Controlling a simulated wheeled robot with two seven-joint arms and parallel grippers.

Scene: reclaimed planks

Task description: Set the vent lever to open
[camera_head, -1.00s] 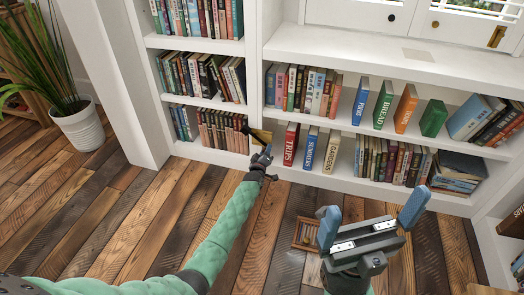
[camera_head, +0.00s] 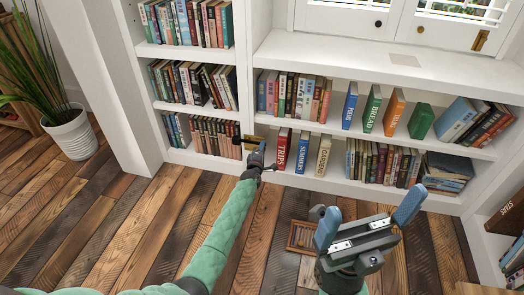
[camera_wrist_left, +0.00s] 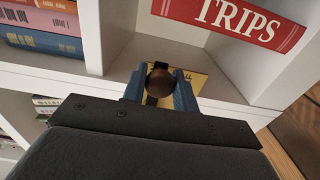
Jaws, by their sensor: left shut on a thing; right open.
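The vent lever shows in the left wrist view as a dark round knob (camera_wrist_left: 159,84) in front of a yellow plate (camera_wrist_left: 194,82) with partly covered black lettering. In the head view the yellow plate (camera_head: 253,139) is small, on the white shelf upright left of the TRIPS book. My left gripper (camera_head: 258,152) reaches it from below, and in the left wrist view its blue fingers (camera_wrist_left: 160,92) are shut on the knob, one on each side. The lever's setting cannot be read. My right gripper (camera_head: 366,232) is open and empty above the floor.
The red TRIPS book (camera_head: 282,149) stands close to the right of the lever. The blue SUMMER book (camera_head: 302,152) and the GARDENS book (camera_head: 323,155) follow. A small wooden frame with beads (camera_head: 302,235) lies on the floor near my right gripper.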

